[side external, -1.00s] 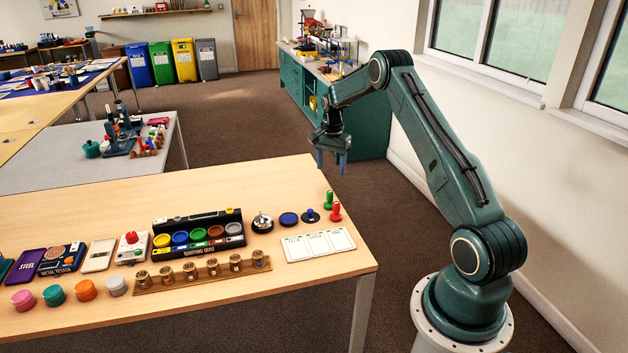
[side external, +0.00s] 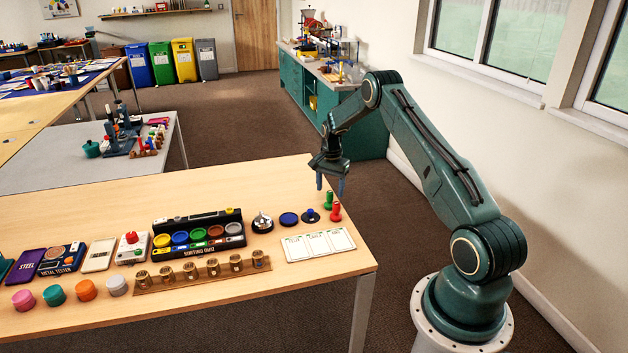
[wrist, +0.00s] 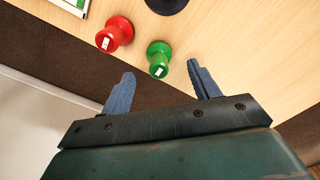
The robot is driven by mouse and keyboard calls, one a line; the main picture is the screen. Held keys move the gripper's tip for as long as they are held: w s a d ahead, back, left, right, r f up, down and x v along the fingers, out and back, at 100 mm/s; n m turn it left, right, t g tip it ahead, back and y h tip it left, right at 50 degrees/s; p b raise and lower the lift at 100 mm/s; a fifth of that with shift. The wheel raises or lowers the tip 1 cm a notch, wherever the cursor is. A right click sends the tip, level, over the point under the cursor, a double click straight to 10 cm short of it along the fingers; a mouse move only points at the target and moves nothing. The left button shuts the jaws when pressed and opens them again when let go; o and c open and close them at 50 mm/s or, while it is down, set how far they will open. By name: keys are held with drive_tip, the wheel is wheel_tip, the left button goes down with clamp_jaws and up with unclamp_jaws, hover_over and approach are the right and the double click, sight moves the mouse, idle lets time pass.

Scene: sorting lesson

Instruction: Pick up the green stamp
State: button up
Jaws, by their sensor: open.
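The green stamp (side external: 329,200) stands upright near the right edge of the wooden table. The red stamp (side external: 336,212) stands close beside it, nearer the camera. My gripper (side external: 331,187) is open and empty, its blue fingers pointing down above and just behind the green stamp in the side view. In the wrist view my gripper (wrist: 160,85) has its fingers spread wide. The green stamp (wrist: 159,58) lies ahead of the gap between them, clear of both fingers. The red stamp (wrist: 115,34) is to its left.
A dark blue ink pad with a knob (side external: 310,216) and a blue disc (side external: 289,219) are left of the stamps. A white three-panel card (side external: 318,244) lies in front. The table's right edge is close by. A black sorting tray (side external: 198,234) stands further left.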

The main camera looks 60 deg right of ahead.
sight(330, 192)
drive_tip(key=shift+a+f, duration=0.1)
drive_tip(key=shift+f, duration=2.3)
drive_tip(key=c, duration=1.1)
